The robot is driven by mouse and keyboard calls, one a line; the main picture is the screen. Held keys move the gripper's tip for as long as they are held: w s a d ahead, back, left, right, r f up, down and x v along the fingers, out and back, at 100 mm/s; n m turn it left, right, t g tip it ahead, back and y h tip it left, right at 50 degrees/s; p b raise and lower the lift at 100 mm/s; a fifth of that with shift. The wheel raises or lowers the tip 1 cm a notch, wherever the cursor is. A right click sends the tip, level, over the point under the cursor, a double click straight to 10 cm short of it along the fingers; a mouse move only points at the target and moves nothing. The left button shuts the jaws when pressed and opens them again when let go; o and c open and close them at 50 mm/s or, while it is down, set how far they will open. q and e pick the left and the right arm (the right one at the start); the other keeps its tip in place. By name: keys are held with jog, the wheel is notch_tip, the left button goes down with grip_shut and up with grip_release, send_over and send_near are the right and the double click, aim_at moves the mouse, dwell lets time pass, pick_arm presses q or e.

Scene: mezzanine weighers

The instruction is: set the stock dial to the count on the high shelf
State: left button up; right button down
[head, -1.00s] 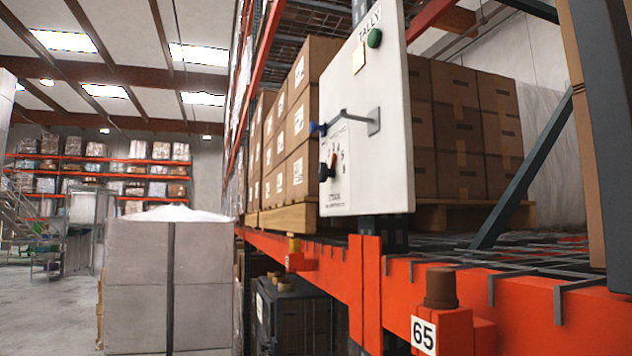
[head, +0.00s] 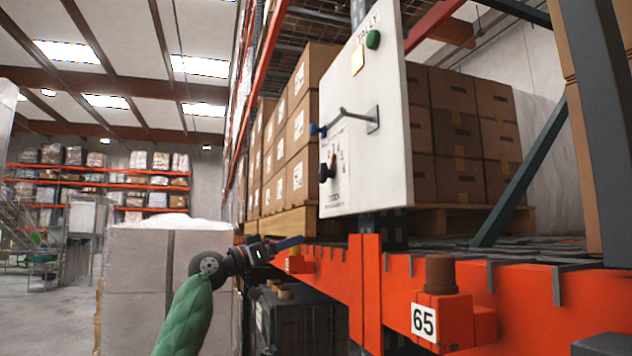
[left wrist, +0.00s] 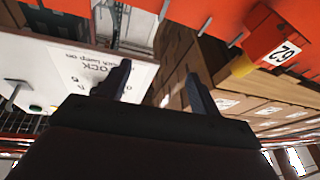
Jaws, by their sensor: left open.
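The white tally board (head: 390,160) hangs on the rack upright. Low on it is the stock dial, a black knob (head: 326,172) with a red mark and small numbers beside it; its setting is too small to read. Brown cartons (head: 460,130) stand on a pallet on the high shelf behind the board. My left gripper (head: 297,243) is open and empty, below and left of the dial. In the left wrist view, the board (left wrist: 75,68) lies beyond the open fingers (left wrist: 160,88). My right gripper is not seen.
The orange shelf beam (head: 335,270) runs below the board, with a brown-capped orange block marked 65 (head: 440,315). The wrist view shows a label 62 (left wrist: 282,53) and a yellow cap (left wrist: 243,66). A wrapped grey load (head: 135,255) stands at left.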

aim_at(319, 175)
pick_arm(q)
jog(key=s+r+m+g+h, duration=0.25)
jog(key=s+r, duration=0.55)
jog(key=r, duration=0.4)
jog(key=shift+m+g, duration=0.25)
jog(key=shift+m, duration=0.3)
jog(key=p+x, duration=0.3)
jog(key=x, duration=0.5)
jog(key=shift+s+d+r, duration=0.1)
jog(key=shift+d+r, duration=0.05)
jog(key=shift+r, duration=0.1)
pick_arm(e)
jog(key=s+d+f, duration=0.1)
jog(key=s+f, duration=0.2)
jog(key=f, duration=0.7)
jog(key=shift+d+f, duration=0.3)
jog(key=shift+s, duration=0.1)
pick_arm(q)
jog(key=c, duration=1)
